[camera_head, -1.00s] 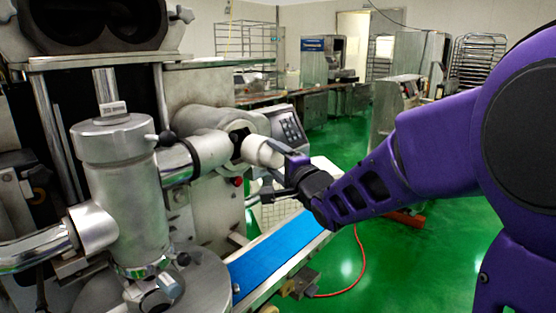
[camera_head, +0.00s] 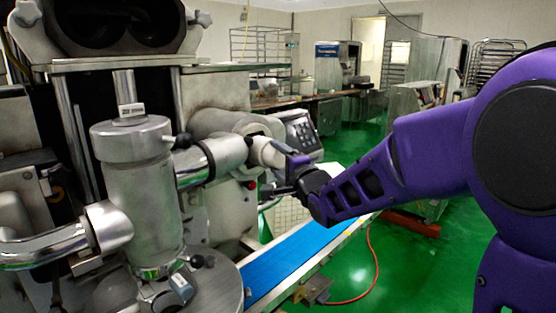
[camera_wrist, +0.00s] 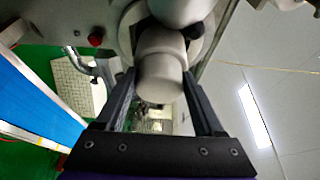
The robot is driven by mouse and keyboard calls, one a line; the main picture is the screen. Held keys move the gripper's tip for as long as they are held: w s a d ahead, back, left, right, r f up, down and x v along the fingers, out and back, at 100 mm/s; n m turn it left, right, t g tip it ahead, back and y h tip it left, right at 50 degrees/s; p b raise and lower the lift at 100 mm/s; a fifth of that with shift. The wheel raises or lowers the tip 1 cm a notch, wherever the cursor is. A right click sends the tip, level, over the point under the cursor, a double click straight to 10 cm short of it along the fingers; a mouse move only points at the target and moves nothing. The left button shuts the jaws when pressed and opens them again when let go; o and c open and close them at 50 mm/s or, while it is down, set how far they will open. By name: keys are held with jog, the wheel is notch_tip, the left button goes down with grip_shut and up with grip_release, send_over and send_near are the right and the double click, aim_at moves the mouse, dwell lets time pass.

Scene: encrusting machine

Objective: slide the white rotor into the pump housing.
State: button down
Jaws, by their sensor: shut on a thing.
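The white rotor (camera_head: 267,152) is a short, pale, rounded cylinder at the mouth of the pump housing (camera_head: 222,124). The housing is a grey metal barrel on the machine's side. The rotor's inner end is hidden by the housing and looks partly inside; how deep I cannot tell. My gripper (camera_head: 286,172) is shut on the rotor's outer end from the right. In the wrist view the rotor (camera_wrist: 160,75) sits between the two dark fingers, with the housing's pale rim (camera_wrist: 208,38) behind it.
A steel column (camera_head: 140,190) with a side pipe stands left of the housing. A keypad panel (camera_head: 300,130) is close behind my gripper. A blue conveyor belt (camera_head: 300,268) runs below.

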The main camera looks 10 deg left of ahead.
aim_at(259, 153)
jog(key=shift+w+a+r+b, duration=0.1)
jog(key=shift+w+a+b, duration=0.1)
jog(key=shift+w+a, duration=0.6)
jog(key=shift+w+a+f+b, duration=0.1)
jog(key=shift+w+a+b, duration=0.1)
jog(key=shift+w+a, duration=0.55)
jog(key=shift+w+a+r+b, duration=0.15)
jog(key=shift+w+a, duration=0.35)
jog(key=shift+a, duration=0.6)
grip_release()
jog(key=shift+s+d, duration=0.1)
jog(key=shift+s, duration=0.05)
jog(key=shift+v, duration=3.65)
